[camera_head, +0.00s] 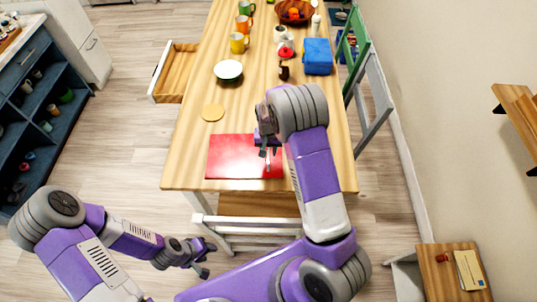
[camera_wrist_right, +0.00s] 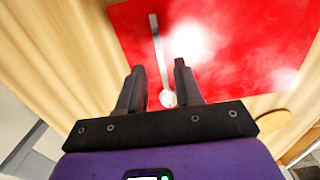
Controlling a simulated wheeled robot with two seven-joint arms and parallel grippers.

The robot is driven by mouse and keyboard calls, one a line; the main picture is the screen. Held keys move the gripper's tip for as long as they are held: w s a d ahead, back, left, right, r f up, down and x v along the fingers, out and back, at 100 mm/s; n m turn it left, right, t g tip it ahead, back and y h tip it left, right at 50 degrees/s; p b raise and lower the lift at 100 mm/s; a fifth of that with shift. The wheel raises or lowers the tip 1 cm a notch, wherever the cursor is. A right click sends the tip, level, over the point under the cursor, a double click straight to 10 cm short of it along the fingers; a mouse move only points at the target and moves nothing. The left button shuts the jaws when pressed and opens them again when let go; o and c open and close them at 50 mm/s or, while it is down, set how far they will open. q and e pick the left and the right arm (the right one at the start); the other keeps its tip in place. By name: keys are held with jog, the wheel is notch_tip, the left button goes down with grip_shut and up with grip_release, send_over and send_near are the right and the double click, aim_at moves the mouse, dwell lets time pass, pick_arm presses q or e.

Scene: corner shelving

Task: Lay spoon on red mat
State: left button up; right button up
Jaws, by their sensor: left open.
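The red mat (camera_head: 232,158) lies flat at the near end of the wooden table; it fills much of the right wrist view (camera_wrist_right: 235,50). A silvery spoon (camera_wrist_right: 158,45) shows against the mat in that view, its handle pointing away and its bowl near my right gripper. My right gripper (camera_wrist_right: 160,75) is open, with the spoon's bowl end between its parted fingers and a gap on each side. In the head view, my right gripper (camera_head: 267,150) is over the mat's right part. My left gripper (camera_head: 207,259) is open and empty, low in front of the table.
A round coaster (camera_head: 212,113), a bowl (camera_head: 228,70), several mugs such as the yellow one (camera_head: 238,43), and a blue box (camera_head: 317,56) stand farther back. An open drawer (camera_head: 175,72) juts out left. A white chair (camera_head: 250,225) stands at the near edge.

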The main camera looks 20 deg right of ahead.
aim_at(269, 159)
notch_tip(269, 159, up, 7)
jog(key=shift+p, duration=0.45)
jog(key=shift+r, duration=0.1)
